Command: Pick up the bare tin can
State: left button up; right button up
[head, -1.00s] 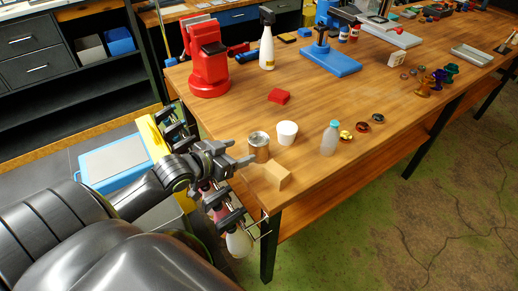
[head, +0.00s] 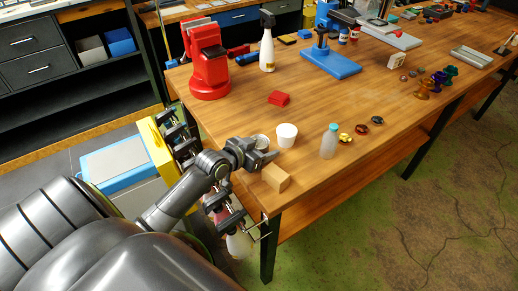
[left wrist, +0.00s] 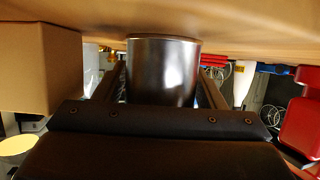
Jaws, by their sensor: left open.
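The bare tin can (head: 262,139) stands upright near the table's left front edge in the head view, mostly hidden behind my left gripper (head: 265,150). In the left wrist view the shiny grey can (left wrist: 163,70) fills the middle, with one finger of my left gripper (left wrist: 162,85) on each side of it. The fingers are open around the can. I cannot tell whether either finger touches it. My right gripper is not in view.
A tan block (head: 275,178) stands close in front of the can, and a white cup (head: 287,134) stands just right of it. A translucent bottle (head: 328,145) is further right. A red block (head: 279,98) and a red vise (head: 207,70) are behind. Clamps hang along the left edge.

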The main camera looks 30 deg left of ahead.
pick_arm(q)
jog(key=c, duration=0.7)
